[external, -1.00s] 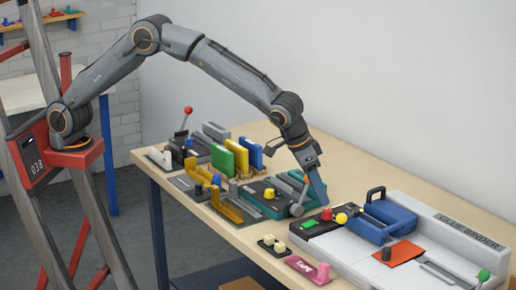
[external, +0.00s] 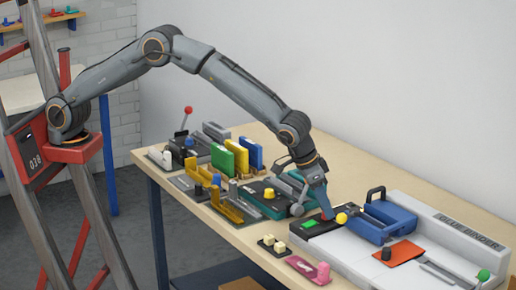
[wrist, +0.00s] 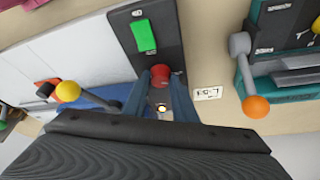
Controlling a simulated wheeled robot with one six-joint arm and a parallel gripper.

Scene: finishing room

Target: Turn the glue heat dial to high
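The red dial knob (wrist: 161,74) sits on the black panel of the glue binder, beside a green rocker switch (wrist: 144,36). In the external view the red knob (external: 328,214) is mostly hidden by my gripper (external: 325,208). In the wrist view my gripper (wrist: 161,80) has its two blue-grey fingers apart, one on each side of the knob. The fingers look open. I cannot tell whether they touch the knob. A small lit spot (wrist: 162,108) shows between the fingers. The dial's setting cannot be read.
A yellow-knobbed lever (wrist: 68,91) and the blue clamp (external: 384,222) stand beside the panel. A teal machine with an orange-tipped lever (wrist: 256,107) is close on the other side.

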